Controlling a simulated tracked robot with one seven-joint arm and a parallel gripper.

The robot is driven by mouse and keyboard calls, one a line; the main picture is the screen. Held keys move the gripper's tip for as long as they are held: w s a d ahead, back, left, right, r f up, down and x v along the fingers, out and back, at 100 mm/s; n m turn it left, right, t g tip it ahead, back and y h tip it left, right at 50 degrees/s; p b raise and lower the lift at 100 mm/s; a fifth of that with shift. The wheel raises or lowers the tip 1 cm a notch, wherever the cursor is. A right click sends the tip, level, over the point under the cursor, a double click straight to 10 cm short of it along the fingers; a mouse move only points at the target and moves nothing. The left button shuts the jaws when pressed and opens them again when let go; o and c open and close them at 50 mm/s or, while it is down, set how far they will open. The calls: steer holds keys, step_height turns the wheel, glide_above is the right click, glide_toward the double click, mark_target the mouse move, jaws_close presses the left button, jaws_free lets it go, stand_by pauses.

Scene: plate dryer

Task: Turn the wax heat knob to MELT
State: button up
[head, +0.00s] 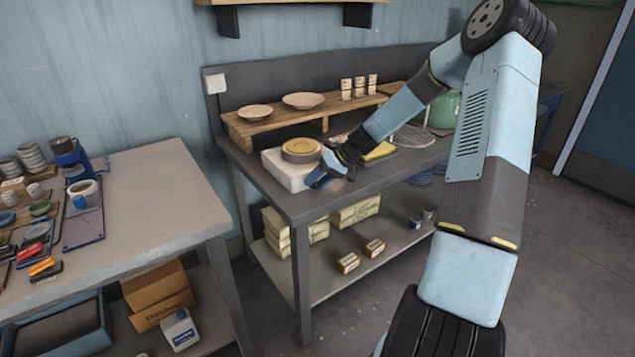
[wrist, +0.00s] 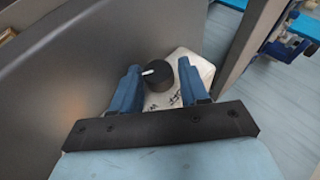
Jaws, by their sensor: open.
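The wax heat knob (wrist: 158,75) is black with a white pointer mark, on the front of a white unit (wrist: 197,66). In the wrist view its pointer lies toward the left; the markings near it are too small to read. In the head view the white unit (head: 281,170) stands at the left end of the dark bench, with a round yellowish pan (head: 301,148) on top. My gripper (head: 325,178) is at its right front corner. In the wrist view my gripper (wrist: 158,80) is open, its blue fingers either side of the knob. Contact cannot be told.
The dark bench top (head: 300,204) has a wooden riser (head: 262,125) with bowls behind the unit. A yellow item (head: 380,152) lies close right of my gripper. A separate light-topped table (head: 160,190) stands to the left, with a gap between.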

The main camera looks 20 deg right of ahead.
steer(key=shift+d+f, duration=0.15)
steer(key=shift+d, duration=0.05)
steer(key=shift+a+n+t+h, duration=0.2)
steer(key=shift+n+t+h, duration=0.1)
steer(key=shift+h, duration=1.2)
steer(key=shift+a+r+h, duration=0.2)
steer(key=shift+a+h, duration=0.05)
steer(key=shift+h, duration=0.35)
steer(key=shift+s+a+n+t+h, duration=0.15)
steer(key=shift+n+t+h, duration=0.15)
steer(key=shift+h, duration=0.4)
steer(key=shift+a+n+t+h, duration=0.1)
steer(key=shift+n+t+h, duration=0.1)
steer(key=shift+t+h, duration=0.35)
steer(key=v, duration=1.3)
steer(key=shift+r, duration=0.5)
steer(key=shift+g, duration=0.25)
